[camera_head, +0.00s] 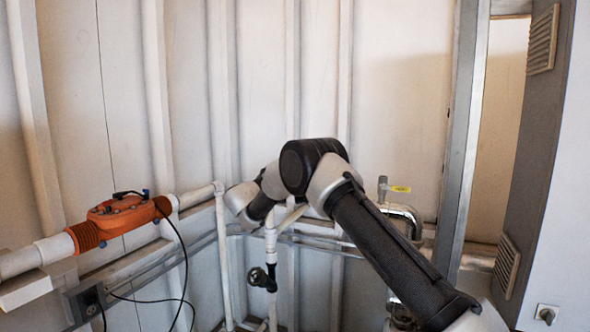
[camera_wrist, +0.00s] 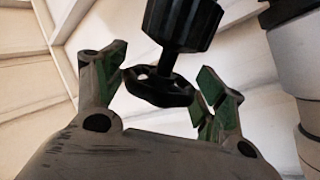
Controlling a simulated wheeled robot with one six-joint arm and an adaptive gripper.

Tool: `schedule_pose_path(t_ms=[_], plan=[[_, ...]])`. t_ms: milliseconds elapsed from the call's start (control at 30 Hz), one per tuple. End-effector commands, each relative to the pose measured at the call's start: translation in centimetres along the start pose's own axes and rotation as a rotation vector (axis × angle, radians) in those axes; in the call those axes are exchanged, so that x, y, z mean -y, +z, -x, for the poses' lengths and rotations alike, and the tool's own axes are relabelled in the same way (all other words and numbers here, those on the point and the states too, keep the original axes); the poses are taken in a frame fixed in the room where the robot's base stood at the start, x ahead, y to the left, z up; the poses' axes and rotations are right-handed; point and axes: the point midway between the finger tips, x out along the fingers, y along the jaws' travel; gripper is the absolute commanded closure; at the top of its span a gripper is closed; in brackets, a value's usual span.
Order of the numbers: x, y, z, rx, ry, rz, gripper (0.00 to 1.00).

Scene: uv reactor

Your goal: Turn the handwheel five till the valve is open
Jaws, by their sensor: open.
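In the wrist view a small black handwheel (camera_wrist: 157,88) with an open-spoked rim sits below a ribbed black valve body (camera_wrist: 183,22). My gripper (camera_wrist: 163,70) is open, with one green-padded finger on the left of the handwheel and the other on its right. My gripper is not clearly visible there, and no number five is readable.
A white pipe (camera_wrist: 297,60) runs close on the right in the wrist view. In the head view an orange device (camera_head: 125,212) with black cables is on the left pipe. A yellow-tagged valve (camera_head: 398,188) is at right, before a grey post (camera_head: 463,140).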

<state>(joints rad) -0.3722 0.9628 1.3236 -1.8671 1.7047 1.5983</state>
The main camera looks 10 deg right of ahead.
Motion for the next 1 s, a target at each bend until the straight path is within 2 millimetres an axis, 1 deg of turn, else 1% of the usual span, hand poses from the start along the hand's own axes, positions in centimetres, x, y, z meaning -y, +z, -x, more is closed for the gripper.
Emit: schedule_pose_path(t_ms=[133,267,300,333,567,733,867,1000], plan=[[0.01,-0.01,0.03,0.000,0.000,0.000,0.29],[0.01,-0.01,0.05,0.000,0.000,0.000,0.53],[0.01,-0.01,0.05,-0.001,0.000,0.000,0.60],[0.01,-0.02,0.05,-0.001,-0.001,0.000,0.63],[-0.02,-0.10,0.06,-0.002,-0.004,-0.001,0.63],[-0.08,-0.17,0.06,-0.003,-0.037,0.001,0.63],[-0.14,-0.21,0.06,-0.003,-0.096,0.006,0.63],[-0.24,-0.28,0.03,-0.003,-0.193,0.015,0.63]])
